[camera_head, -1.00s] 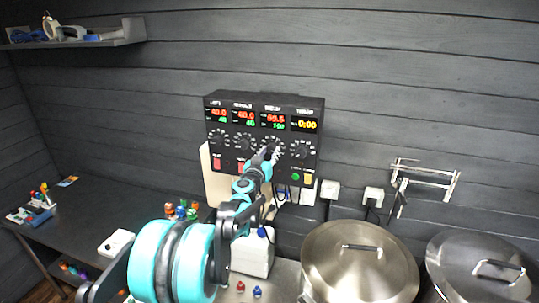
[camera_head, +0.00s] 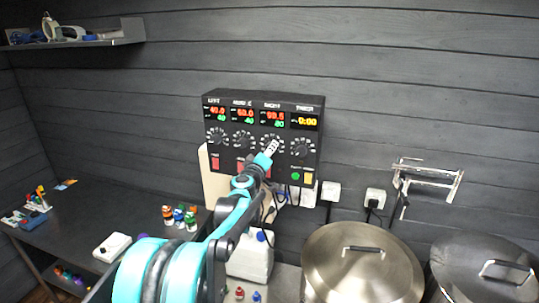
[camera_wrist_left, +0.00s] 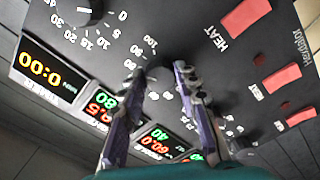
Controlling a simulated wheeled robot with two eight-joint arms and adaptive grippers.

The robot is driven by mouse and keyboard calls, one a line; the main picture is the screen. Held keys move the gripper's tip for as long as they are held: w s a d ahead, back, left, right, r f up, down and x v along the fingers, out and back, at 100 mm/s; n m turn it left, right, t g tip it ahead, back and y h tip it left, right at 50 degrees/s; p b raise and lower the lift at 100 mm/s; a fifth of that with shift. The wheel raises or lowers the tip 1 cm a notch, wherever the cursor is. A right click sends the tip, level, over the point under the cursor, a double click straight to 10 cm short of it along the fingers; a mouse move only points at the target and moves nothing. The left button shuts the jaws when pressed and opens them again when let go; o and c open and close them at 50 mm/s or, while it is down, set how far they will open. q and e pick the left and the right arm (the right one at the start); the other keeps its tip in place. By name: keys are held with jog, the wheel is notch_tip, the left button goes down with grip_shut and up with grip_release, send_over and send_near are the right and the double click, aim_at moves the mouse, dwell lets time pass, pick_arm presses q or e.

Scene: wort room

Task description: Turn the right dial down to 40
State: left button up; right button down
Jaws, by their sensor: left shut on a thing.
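The black control panel (camera_head: 262,140) hangs on the wall with a row of dials below its displays. The right dial (camera_wrist_left: 153,88) is the third from the left and is mostly hidden by my gripper. My left gripper (camera_head: 273,147) is shut on this dial. In the left wrist view, its two fingers (camera_wrist_left: 158,72) stand on either side of the knob, over the printed scale. The RIGHT display (camera_head: 272,119) reads about 99.5 in red, with 80 in green below it. My right gripper is not in view.
The timer dial (camera_head: 303,147) sits just right of the gripped dial. Red switches, including the HEAT switch (camera_wrist_left: 246,16), lie below the dials. Lidded metal pots (camera_head: 362,270) stand at lower right. A white canister (camera_head: 250,258) stands below the panel.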

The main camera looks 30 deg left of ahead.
pick_arm(q)
jog(key=m+b, duration=0.4)
jog(key=m, duration=3.1)
jog(key=shift+a+m, duration=0.15)
jog(key=shift+m, duration=0.15)
dwell(0.4)
jog(key=o, duration=1.2)
jog(key=shift+c, duration=0.2)
jog(key=shift+s, duration=0.15)
